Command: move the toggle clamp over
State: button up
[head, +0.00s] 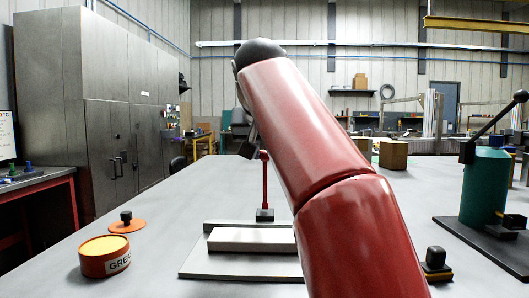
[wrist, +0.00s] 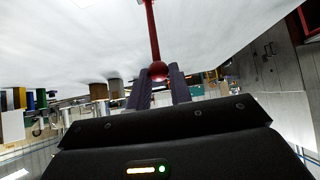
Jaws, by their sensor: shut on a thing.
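The toggle clamp (head: 265,190) has an upright red lever on a dark base, at the back of a pale fixture plate (head: 215,262) in the head view. In the wrist view its red lever (wrist: 151,38) ends in a round knob between my fingers. My gripper (wrist: 158,76) is shut on this knob, with one dark finger on each side. In the head view my gripper (head: 257,150) is at the top of the lever, partly hidden behind my red arm. My arm also hides the right part of the plate.
A light block (head: 250,240) lies on the plate. An open grease tin (head: 104,258) and its orange lid (head: 126,223) are at left. A green machine (head: 485,190) with a black lever stands at right, near a small black and yellow object (head: 435,262). Cardboard boxes (head: 392,155) are farther back.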

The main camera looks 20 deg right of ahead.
jog(key=shift+w, duration=0.15)
jog(key=shift+w+d, duration=0.25)
jog(key=shift+w, duration=0.5)
jog(key=shift+w+d, duration=0.25)
jog(key=shift+w, duration=0.5)
jog(key=shift+w+d, duration=0.2)
jog(key=shift+w, duration=0.35)
jog(key=o, duration=0.8)
jog(key=shift+o, duration=0.2)
